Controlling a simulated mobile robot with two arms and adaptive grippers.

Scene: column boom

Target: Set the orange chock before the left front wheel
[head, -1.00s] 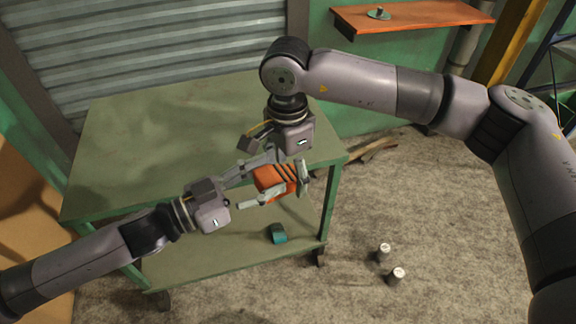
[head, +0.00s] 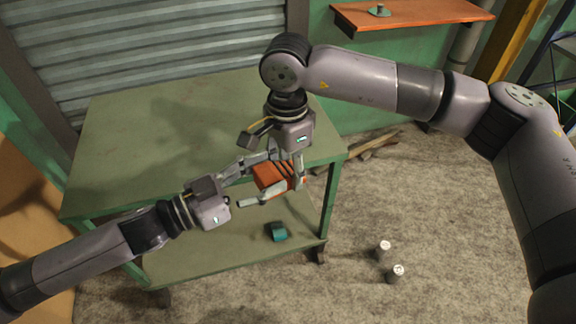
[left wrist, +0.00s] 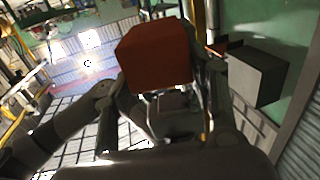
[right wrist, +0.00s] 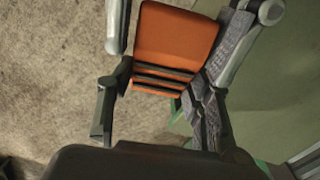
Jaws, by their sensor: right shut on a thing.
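The orange chock (head: 271,174), a block with dark grooves, is in the air in front of the green cart's upper top. My right gripper (head: 284,176) reaches down from above and is shut on it; the right wrist view shows the chock (right wrist: 176,45) between its fingers. My left gripper (head: 262,180) comes from the left with its fingers apart on either side of the chock. A gap shows beside one of these fingers in the right wrist view. The chock (left wrist: 156,55) also fills the upper middle of the left wrist view. The cart's front wheels show at left (head: 163,299) and right (head: 318,254).
The cart's green top (head: 150,135) is bare. A small teal object (head: 277,232) lies on its lower shelf. Two small metal cylinders (head: 384,249) (head: 396,273) stand on the floor at right. An orange wall shelf (head: 425,13) is behind; wood pieces (head: 372,149) lie below it.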

